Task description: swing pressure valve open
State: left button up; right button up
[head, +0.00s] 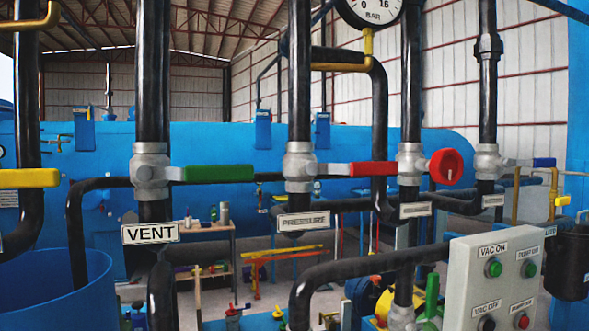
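The pressure valve (299,165) is a grey metal body on a black vertical pipe in the middle of the head view. A white PRESSURE label (303,221) hangs below it. Its red lever (350,169) points right, roughly level, across the pipe line. The far end of the lever passes close to the neighbouring pipe and valve; I cannot tell the gap. Neither of my grippers is in view.
To the left, the vent valve (150,172) has a green lever (218,173) pointing right towards the pressure valve. A red round knob (446,167) sits to the right. A control box (502,285) stands front right. A gauge (371,8) is above.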

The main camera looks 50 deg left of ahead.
aim_at(356, 168)
jog(key=u, duration=1.05)
